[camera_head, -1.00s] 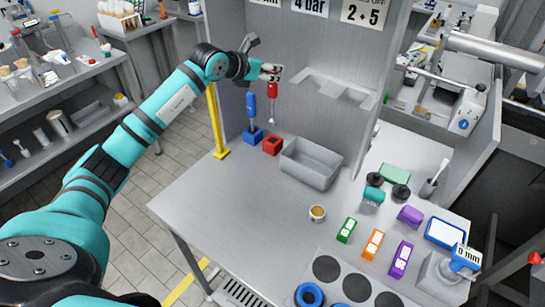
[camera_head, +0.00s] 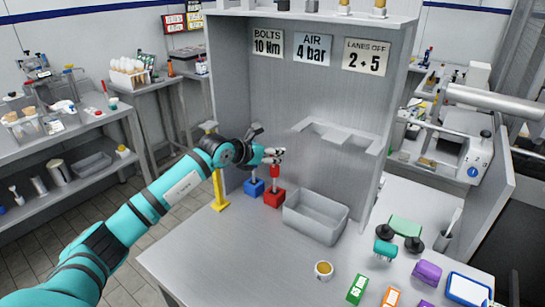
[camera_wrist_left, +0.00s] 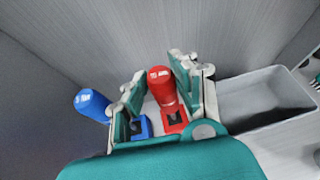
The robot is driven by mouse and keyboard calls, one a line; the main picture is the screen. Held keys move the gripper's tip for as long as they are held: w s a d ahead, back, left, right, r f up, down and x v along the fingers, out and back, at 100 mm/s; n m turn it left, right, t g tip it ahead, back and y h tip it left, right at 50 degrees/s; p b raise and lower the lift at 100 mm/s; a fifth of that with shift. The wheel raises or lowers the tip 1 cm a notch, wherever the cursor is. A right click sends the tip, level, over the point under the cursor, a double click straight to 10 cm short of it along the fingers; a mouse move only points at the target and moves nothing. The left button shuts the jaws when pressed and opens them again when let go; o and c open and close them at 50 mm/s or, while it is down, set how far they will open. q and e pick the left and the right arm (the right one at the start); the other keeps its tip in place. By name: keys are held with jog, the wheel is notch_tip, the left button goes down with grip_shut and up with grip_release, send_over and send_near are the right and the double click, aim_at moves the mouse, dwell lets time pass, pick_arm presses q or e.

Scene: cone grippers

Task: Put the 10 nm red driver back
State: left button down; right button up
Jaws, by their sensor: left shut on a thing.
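My left gripper (camera_head: 271,156) is shut on the red driver (camera_head: 275,173) and holds it upright by its handle, directly over the red holder block (camera_head: 274,198). The driver's lower end is at or just above the block; I cannot tell how far it is in. In the left wrist view the red handle (camera_wrist_left: 161,86) stands between the two fingers, with the red block (camera_wrist_left: 174,123) below it. The blue driver (camera_wrist_left: 91,104) stands in the blue block (camera_head: 254,187) just to the left; my gripper partly hides it in the head view. My right gripper is not in view.
A grey bin (camera_head: 317,216) stands right of the red block. A grey back panel (camera_head: 300,100) rises behind, with a "BOLTS 10 Nm" sign (camera_head: 268,43). A yellow post (camera_head: 218,190) is at the left.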

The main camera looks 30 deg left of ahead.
pick_arm(q)
jog(key=shift+f, duration=0.1)
jog(key=c, duration=1)
grip_release()
jog(key=shift+c, duration=0.2)
jog(key=shift+r, duration=0.25)
jog(key=b+v, duration=0.3)
jog(key=v, duration=0.9)
